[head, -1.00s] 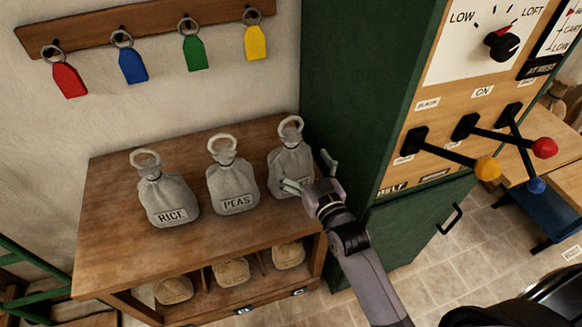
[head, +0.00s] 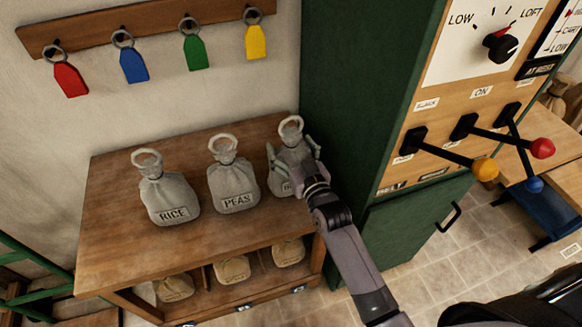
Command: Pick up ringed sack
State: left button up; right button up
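Three grey sacks with rings on top stand on a wooden bench (head: 110,235). The left one is the RICE sack (head: 168,195) and the middle one is the PEAS sack (head: 232,182). The third sack (head: 287,158) stands at the right end; its label is mostly hidden by my gripper. My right gripper (head: 292,150) is at this third sack, with its fingers spread to either side of the sack's upper body, below the ring. I cannot tell whether the fingers touch the cloth. My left gripper is not in view.
A green cabinet (head: 350,90) stands close to the right of the bench, with levers and a dial (head: 502,43). Several small sacks (head: 232,270) sit on the shelf below. A rail (head: 150,22) with coloured tags hangs on the wall behind.

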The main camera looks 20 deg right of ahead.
jog(key=c, duration=1.6)
jog(key=shift+r, duration=0.2)
